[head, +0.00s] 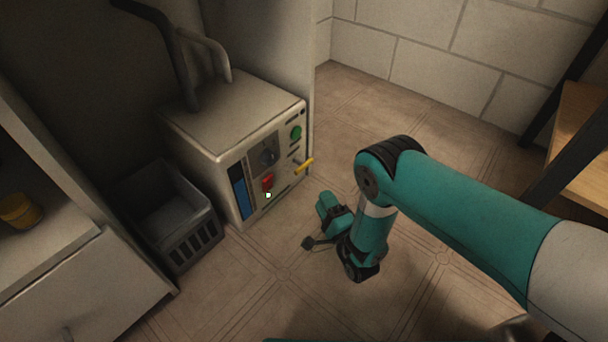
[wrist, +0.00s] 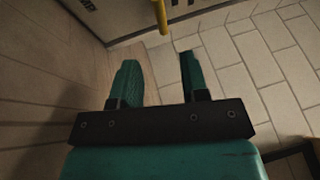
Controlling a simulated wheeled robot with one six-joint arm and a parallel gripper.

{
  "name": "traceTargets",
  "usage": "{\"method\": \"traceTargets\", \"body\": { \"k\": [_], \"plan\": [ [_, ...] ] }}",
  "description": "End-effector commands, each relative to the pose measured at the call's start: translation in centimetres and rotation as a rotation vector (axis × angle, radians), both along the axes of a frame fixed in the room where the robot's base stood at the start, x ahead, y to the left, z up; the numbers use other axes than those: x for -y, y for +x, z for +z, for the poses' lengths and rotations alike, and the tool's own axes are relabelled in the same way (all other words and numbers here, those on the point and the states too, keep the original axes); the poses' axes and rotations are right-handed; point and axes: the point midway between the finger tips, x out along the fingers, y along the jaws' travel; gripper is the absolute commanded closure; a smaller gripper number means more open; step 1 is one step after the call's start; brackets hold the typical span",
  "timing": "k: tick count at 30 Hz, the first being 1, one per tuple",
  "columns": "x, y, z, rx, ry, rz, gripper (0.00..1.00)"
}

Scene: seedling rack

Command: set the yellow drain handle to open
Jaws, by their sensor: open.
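The yellow drain handle (head: 304,165) sticks out from the right part of the front panel of a pale box-shaped unit (head: 215,118). It slants slightly upward to the right in the head view. In the wrist view the handle (wrist: 160,14) shows at the top edge, just beyond the gap between my fingers. My gripper (head: 318,223) is open and empty, in front of and below the handle, apart from it. In the wrist view the two teal fingers of my gripper (wrist: 159,62) are spread with bare floor between them.
The panel also bears a dark knob (head: 269,156), a red switch (head: 267,183), a green button (head: 296,132) and a blue strip (head: 239,191). A grey crate (head: 172,222) stands left of the unit. A wooden shelf (head: 582,130) is at right. Floor in front is clear.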

Motion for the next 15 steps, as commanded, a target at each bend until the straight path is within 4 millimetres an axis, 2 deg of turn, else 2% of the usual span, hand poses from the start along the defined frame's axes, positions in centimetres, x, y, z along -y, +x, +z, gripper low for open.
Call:
{"method": "traceTargets", "body": {
  "k": [1,9,15],
  "plan": [
    [-0.6,1.2,-0.2,0.005,0.003,0.000,0.59],
    [-3.5,6.5,0.9,0.006,0.002,-0.002,0.59],
    [-5.1,9.4,1.6,0.002,0.002,-0.002,0.59]
  ]
}}
